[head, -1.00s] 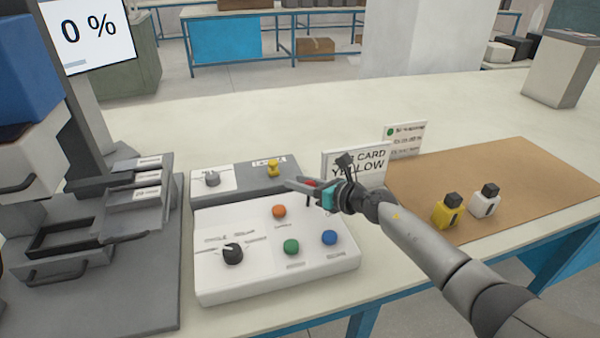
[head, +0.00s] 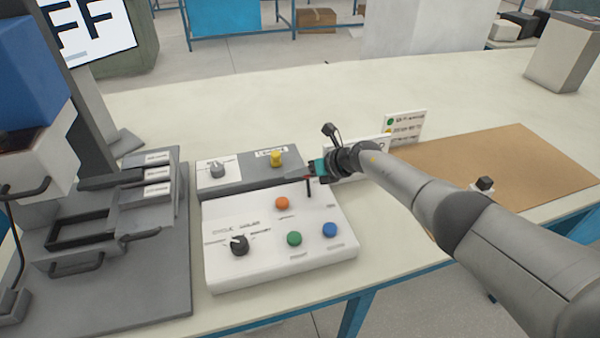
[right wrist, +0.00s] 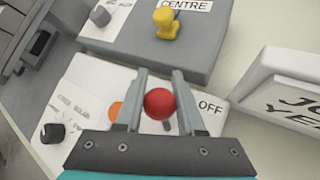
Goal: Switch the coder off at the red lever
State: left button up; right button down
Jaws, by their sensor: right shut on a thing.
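The red lever's ball knob (right wrist: 159,104) sits between the fingers of my right gripper (right wrist: 159,95) in the right wrist view, and the gripper is shut on it. In the head view my right gripper (head: 309,179) is over the back right part of the white control box (head: 225,278), and the lever's dark stem shows under it. An "OFF" label shows just right of the knob in the right wrist view. The coder's screen (head: 95,25) at the upper left is cut off and shows "FF". My left gripper is not in view.
The box also carries an orange button (head: 282,203), a green button (head: 294,239), a blue button (head: 330,230) and a black knob (head: 239,245). Behind it is a grey unit (head: 240,180) with a yellow knob (head: 277,159). A brown mat (head: 520,170) lies to the right.

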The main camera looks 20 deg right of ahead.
jog(key=shift+w+a+f+g+b, duration=0.1)
jog(key=shift+w+f+g+b, duration=0.05)
jog(key=shift+f+g+b, duration=0.3)
jog(key=shift+r, duration=0.15)
jog(key=c, duration=0.5)
grip_release()
jog(key=shift+r, duration=0.1)
